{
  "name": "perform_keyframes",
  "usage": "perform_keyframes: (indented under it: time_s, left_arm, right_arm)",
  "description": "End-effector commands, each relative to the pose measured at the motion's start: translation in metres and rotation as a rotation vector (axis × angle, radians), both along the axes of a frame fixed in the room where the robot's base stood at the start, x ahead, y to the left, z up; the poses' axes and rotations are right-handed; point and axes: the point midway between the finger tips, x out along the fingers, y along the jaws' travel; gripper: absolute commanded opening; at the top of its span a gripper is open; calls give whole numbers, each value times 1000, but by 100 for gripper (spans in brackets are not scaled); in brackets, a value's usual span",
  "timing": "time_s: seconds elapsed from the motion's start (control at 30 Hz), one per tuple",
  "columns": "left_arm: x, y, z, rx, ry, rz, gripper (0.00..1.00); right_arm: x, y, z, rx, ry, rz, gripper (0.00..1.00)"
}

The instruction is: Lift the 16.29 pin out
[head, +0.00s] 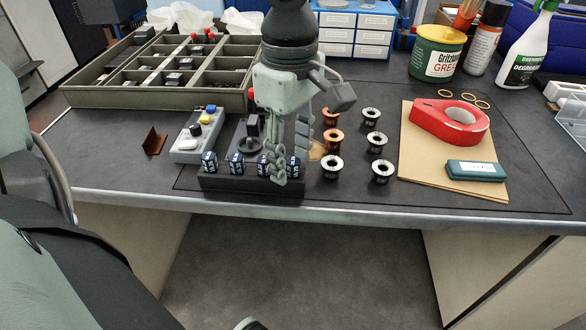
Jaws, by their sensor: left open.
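A black block (225,183) near the front edge of the bench holds a row of several dark blue caps with white markings, among them the leftmost (209,162), the second (237,163) and the rightmost (293,168). The markings are too small to read, so I cannot tell which is the 16.29 pin. My left gripper (291,158) points down over the right part of the block, open. One finger partly covers the row between the third cap (264,162) and the rightmost. I cannot tell whether it touches either. My right gripper is not in view.
A grey button box (186,150) and a brown angled plate (154,141) lie left. Several ring-topped spools, such as a silver one (332,165), stand close right. Beyond are a red tape dispenser (440,122) on cardboard (425,171) and a divided tray (100,97) behind left.

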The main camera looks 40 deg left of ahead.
Motion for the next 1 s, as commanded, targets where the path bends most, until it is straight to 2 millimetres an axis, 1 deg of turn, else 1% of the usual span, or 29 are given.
perform_keyframes:
  time_s: [0.07, 0.1, 0.4, 0.43, 0.8, 0.87, 1.0]
  left_arm:
    - [0, 0, 0, 0, 0, 0, 42]
    - [0, 0, 0, 0, 0, 0, 40]
    - [0, 0, 1, 0, 0, 0, 3]
    - [0, 0, 1, 0, 0, 0, 0]
    - [0, 0, 2, 0, -1, 0, 0]
    - [1, 0, 5, 0, -2, 0, 0]
    - [1, 0, 17, 0, -5, 1, 0]
  right_arm:
    - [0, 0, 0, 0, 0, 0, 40]
    - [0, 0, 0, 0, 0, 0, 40]
    - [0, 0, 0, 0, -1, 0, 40]
    - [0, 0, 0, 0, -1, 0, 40]
    - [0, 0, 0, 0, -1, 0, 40]
    - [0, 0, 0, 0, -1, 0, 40]
    - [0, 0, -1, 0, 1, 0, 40]
